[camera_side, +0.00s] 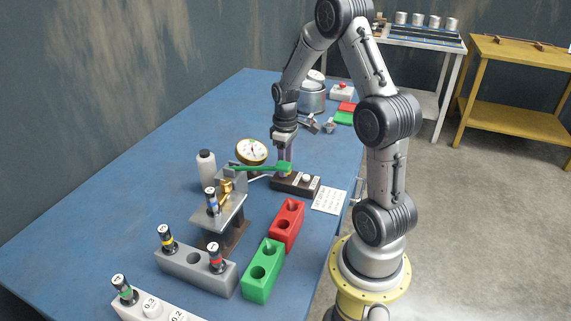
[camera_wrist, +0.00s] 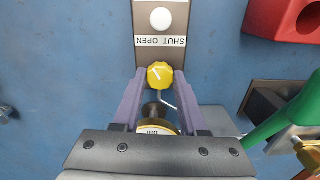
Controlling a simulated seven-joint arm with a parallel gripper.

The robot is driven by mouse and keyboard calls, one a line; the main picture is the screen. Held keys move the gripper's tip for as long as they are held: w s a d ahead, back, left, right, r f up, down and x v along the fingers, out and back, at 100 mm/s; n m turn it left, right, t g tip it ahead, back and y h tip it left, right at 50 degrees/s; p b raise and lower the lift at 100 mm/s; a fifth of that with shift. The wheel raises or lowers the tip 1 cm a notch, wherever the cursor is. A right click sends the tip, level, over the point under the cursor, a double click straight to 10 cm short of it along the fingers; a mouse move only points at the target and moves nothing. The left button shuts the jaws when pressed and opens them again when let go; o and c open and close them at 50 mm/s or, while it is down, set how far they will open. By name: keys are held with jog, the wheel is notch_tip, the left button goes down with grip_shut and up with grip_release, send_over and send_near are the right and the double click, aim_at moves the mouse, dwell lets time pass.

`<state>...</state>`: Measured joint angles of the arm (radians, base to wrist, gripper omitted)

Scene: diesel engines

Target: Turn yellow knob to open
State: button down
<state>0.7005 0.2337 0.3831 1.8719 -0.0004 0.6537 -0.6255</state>
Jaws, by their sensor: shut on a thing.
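The yellow knob (camera_wrist: 159,75) sits on a dark control box with a white label reading SHUT OPEN (camera_wrist: 160,41), upside down in the wrist view. A white line on the knob slants toward the picture's upper left. My gripper (camera_wrist: 159,80) points down with its purple fingers on either side of the knob, shut on it. In the side view my gripper (camera_side: 284,169) is at the left end of the control box (camera_side: 300,184); the knob is mostly hidden there by the fingers.
A white button (camera_wrist: 161,18) is on the same box. A pressure gauge (camera_side: 251,151) and a green-handled part (camera_side: 260,168) are close to my gripper's left in the side view. Red (camera_side: 287,224) and green (camera_side: 263,270) blocks stand nearer the camera. A white card (camera_side: 328,200) lies right.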

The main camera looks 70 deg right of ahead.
jog(key=shift+r+n, duration=0.1)
jog(key=shift+n, duration=1.4)
jog(key=shift+c, duration=2.2)
grip_release()
notch_tip(320, 180, up, 14)
